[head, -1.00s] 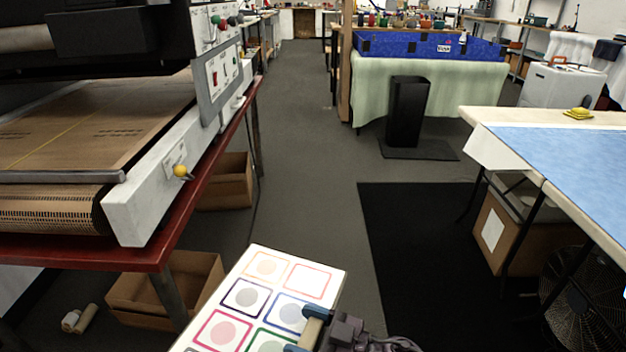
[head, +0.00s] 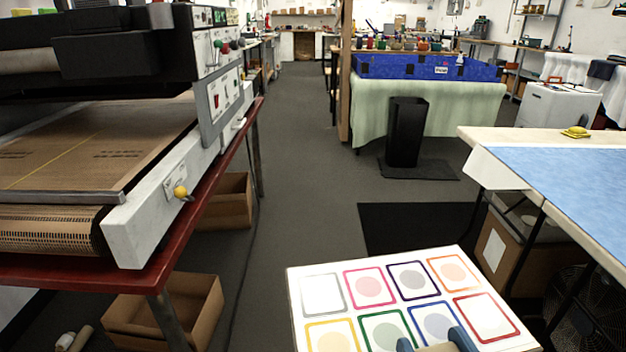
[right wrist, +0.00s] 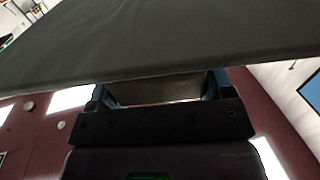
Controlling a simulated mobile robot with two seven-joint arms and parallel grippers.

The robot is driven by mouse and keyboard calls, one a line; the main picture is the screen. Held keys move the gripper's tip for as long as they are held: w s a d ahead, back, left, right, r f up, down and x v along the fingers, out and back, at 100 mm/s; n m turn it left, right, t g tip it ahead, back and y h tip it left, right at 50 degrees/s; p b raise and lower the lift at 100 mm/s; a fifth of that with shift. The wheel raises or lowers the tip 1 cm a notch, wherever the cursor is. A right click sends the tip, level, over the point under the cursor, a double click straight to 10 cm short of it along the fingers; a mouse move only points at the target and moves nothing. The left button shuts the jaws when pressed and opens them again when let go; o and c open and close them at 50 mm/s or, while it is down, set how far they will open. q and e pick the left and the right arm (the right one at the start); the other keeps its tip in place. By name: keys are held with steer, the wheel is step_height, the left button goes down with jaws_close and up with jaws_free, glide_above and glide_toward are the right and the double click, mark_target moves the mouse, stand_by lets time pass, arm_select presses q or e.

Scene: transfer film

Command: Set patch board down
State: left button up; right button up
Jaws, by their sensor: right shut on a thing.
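The patch board (head: 383,309) is a white board with coloured square outlines and pale discs in them. It is held up in front of me at the bottom of the head view, above the floor, with its lower part cut off. My right gripper (head: 430,347) is shut on the board's near edge; only its blue fingertips show in the head view. In the right wrist view the gripper (right wrist: 160,92) grips the edge of a dark flat panel, which is the board's underside (right wrist: 170,40). My left gripper is not in view.
A conveyor dryer (head: 150,205) stands on a red table (head: 150,262) at left, with cardboard boxes (head: 190,310) below. A blue-topped table (head: 570,175) stands at right. Ahead are a black bin (head: 407,130) and a blue-walled table (head: 400,66).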

steer(key=d+h, duration=0.1)
steer(key=s+d+r+m+h, duration=0.1)
steer(key=d, duration=0.1)
steer(key=s+d+m+h, duration=0.1)
steer(key=shift+s+d+r, duration=0.15)
steer(key=shift+r, duration=0.25)
step_height(320, 180, up, 3)
steer(key=p, duration=0.2)
steer(key=shift+s+t+p, duration=0.1)
steer(key=shift+t+p, duration=0.2)
steer(key=shift+p, duration=0.05)
step_height(320, 180, up, 6)
steer(key=s+p, duration=0.1)
steer(key=p, duration=0.6)
steer(key=shift+s+a+r, duration=0.15)
steer(key=shift+s+a, duration=0.05)
steer(key=shift+a, duration=0.05)
arm_select(q)
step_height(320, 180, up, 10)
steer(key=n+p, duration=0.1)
steer(key=p, duration=0.2)
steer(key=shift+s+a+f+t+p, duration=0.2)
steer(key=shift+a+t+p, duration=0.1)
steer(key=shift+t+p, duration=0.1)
arm_select(e)
steer(key=shift+s+d+r, duration=0.15)
steer(key=shift+s+r, duration=0.1)
steer(key=shift+s, duration=0.25)
